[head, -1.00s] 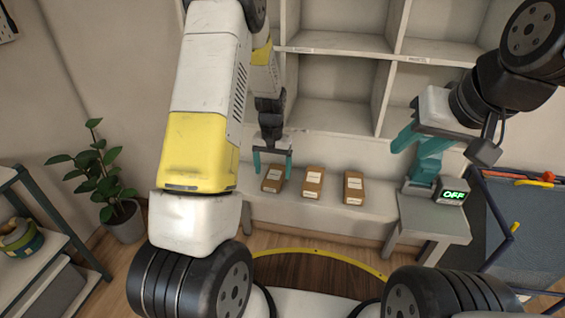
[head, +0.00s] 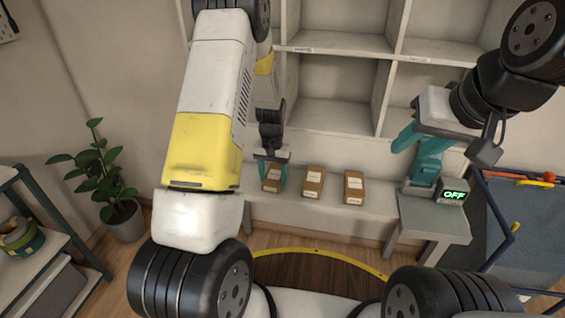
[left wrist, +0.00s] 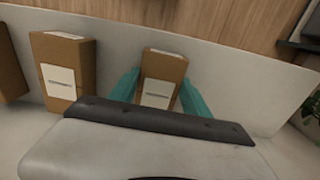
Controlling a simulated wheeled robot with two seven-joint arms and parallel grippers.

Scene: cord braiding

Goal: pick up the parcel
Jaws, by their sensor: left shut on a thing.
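Three brown parcels with white labels stand in a row on the pale bench below the shelves. My left gripper (head: 272,172) is shut on the leftmost parcel (head: 272,180), a teal finger on each side of it. In the left wrist view this parcel (left wrist: 163,68) sits between the two teal fingers, its lower part hidden by the dark gripper body. The parcel appears to be still on the bench. The middle parcel (head: 312,183) and the right parcel (head: 354,188) stand apart from it. My right gripper (head: 412,145) is at the right, teal and empty, its fingers apart.
The shelf unit (head: 335,50) with empty compartments rises behind the bench (head: 330,215). A small box with a green "OFF" display (head: 452,194) stands on a side table (head: 435,222) at the right. A potted plant (head: 105,185) is at the left.

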